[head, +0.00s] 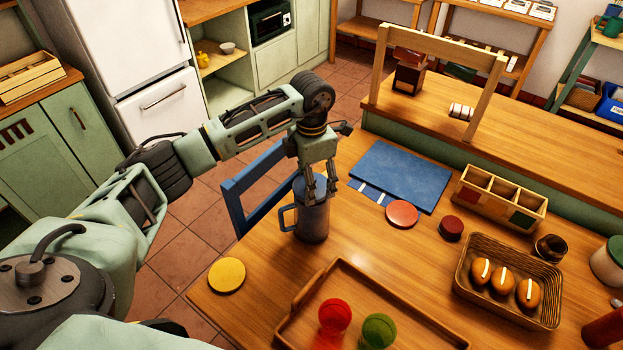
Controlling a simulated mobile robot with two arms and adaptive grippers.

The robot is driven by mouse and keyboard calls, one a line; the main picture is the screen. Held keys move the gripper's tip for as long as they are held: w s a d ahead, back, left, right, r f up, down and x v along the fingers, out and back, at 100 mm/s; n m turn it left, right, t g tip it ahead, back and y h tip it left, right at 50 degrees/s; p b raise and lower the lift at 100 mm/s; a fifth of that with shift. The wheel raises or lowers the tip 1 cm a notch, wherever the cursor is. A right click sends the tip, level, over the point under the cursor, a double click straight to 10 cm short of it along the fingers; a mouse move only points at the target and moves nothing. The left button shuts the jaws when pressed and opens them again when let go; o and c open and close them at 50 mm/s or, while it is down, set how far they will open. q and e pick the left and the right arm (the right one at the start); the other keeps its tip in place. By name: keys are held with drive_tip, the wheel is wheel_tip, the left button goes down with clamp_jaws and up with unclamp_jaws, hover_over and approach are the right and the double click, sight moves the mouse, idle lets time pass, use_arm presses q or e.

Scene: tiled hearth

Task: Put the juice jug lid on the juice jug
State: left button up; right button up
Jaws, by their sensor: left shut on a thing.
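The juice jug (312,224) is a tall blue-grey jug. It stands upright on the wooden table near its left edge, with its handle facing left. My left gripper (321,196) points down at the top of the jug, with its fingertips at the rim. It appears shut on the juice jug lid, which is mostly hidden by the fingers and hard to tell from the jug top. I cannot tell whether the lid is seated. My right gripper is not in view.
A blue chair (247,186) stands behind the jug. A blue mat (401,172), red disc (402,213), dark red round piece (451,229) and yellow disc (227,275) lie around. A wooden tray (378,281) is in front; a basket (489,247) sits right.

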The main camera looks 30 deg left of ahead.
use_arm(q)
drive_tip(key=shift+f+b, duration=0.8)
drive_tip(key=shift+f, duration=0.2)
idle(0.6)
drive_tip(key=o, duration=1.2)
drive_tip(key=shift+o, duration=0.2)
wheel_tip(320, 180, up, 12)
